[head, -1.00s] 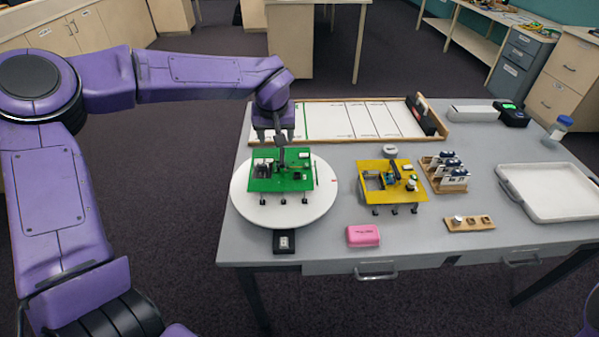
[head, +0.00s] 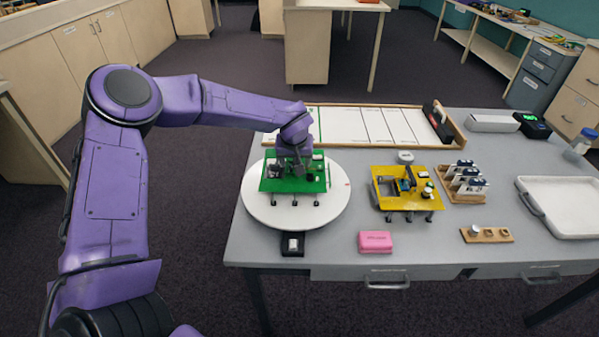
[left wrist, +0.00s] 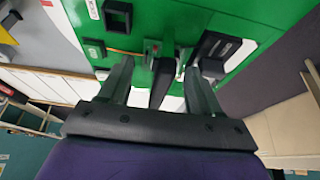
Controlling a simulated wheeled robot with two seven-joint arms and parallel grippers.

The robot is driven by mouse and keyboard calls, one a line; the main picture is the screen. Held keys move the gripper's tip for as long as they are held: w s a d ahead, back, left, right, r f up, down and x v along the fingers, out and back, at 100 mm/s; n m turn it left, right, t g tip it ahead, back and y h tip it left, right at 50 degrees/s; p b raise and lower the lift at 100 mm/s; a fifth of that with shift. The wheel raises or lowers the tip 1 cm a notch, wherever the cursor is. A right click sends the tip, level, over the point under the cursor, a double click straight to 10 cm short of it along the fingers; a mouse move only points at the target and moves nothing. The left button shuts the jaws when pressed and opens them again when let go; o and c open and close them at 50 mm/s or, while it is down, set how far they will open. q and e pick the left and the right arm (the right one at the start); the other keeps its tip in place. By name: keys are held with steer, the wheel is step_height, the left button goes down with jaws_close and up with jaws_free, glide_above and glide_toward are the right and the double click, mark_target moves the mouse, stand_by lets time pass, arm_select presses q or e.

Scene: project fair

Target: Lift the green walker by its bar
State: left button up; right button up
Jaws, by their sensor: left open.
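The green walker (head: 308,184), a green plate on short black legs, stands on the white round turntable (head: 262,215). My left gripper (head: 297,170) points down over the walker's middle, at its top side. In the left wrist view, my left gripper (left wrist: 160,88) is open, its two fingers on either side of the walker's dark bar (left wrist: 161,80). Gaps show between bar and fingers, so it is not gripped. The green plate (left wrist: 155,12) fills the top of that view. The arm hides part of the walker in the head view. My right gripper is not in view.
A yellow walker (head: 403,203) stands to the right on the grey table. A pink box (head: 375,242) and a small black device (head: 292,245) lie near the front edge. A wood-framed whiteboard (head: 350,126) lies behind, and a white tray (head: 565,229) at right.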

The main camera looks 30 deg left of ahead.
arm_select(q)
steer(key=shift+s+r, duration=0.1)
steer(key=shift+c, duration=1.2)
steer(key=c, duration=0.7)
steer(key=shift+r, duration=0.1)
